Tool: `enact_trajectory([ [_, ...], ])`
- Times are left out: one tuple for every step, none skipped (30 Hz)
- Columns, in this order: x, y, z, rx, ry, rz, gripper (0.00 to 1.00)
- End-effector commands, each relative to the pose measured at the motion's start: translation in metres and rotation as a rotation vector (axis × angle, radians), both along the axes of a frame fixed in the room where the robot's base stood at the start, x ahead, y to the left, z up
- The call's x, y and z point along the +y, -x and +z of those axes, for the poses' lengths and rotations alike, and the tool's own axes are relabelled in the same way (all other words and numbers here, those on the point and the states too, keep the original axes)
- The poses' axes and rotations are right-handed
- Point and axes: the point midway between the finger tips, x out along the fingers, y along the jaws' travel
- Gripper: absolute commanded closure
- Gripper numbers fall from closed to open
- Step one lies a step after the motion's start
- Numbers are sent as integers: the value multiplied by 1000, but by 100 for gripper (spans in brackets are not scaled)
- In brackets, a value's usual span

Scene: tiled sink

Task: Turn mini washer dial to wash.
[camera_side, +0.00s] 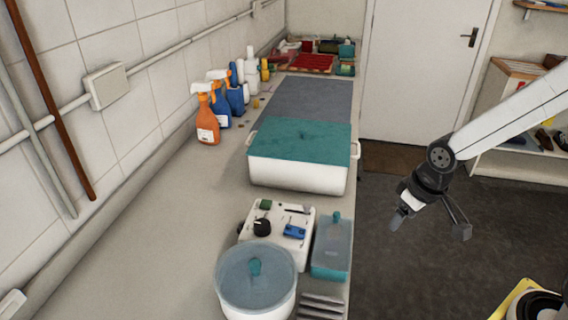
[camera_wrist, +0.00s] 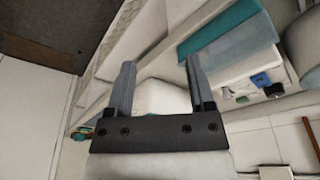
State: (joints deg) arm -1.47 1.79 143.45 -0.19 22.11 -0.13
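The mini washer seems to be the white unit at the front of the counter. It has a round tub (camera_side: 257,287) under a translucent blue lid and a white control panel (camera_side: 277,233) behind it. A black round dial (camera_side: 262,227) stands on the panel's left, with a blue part (camera_side: 294,231) to its right. The markings are too small to read. My gripper (camera_side: 430,222) is open and empty, in the air right of the counter, well apart from the dial. Its two spread fingers show in the wrist view (camera_wrist: 160,85). The panel (camera_wrist: 238,66) is at the right there.
A blue-lidded box (camera_side: 331,246) sits right of the panel. A large white bin with a teal lid (camera_side: 300,135) stands behind, then a grey mat (camera_side: 312,98). Spray bottles (camera_side: 207,120) line the wall side. The air between my gripper and the counter looks clear.

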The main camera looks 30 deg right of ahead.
Motion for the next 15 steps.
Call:
enact_trajectory([
  [5, -8, 2, 5, 2, 17, 31],
  [8, -13, 3, 8, 2, 28, 31],
  [12, -20, 4, 15, 4, 44, 31],
  [16, -26, 6, 18, 5, 57, 31],
  [20, -32, 7, 25, 8, 72, 31],
  [26, -41, 10, 31, 10, 91, 31],
  [31, -47, 11, 37, 12, 107, 31],
  [37, -54, 13, 43, 15, 123, 31],
  [45, -63, 15, 51, 18, 146, 31],
  [50, -69, 17, 57, 21, 162, 31],
  [56, -75, 18, 63, 25, 178, 31],
  [65, -83, 20, 72, 28, 199, 31],
  [71, -89, 22, 76, 31, 216, 31],
  [78, -95, 23, 83, 35, 231, 31],
  [87, -102, 25, 91, 39, 253, 31],
])
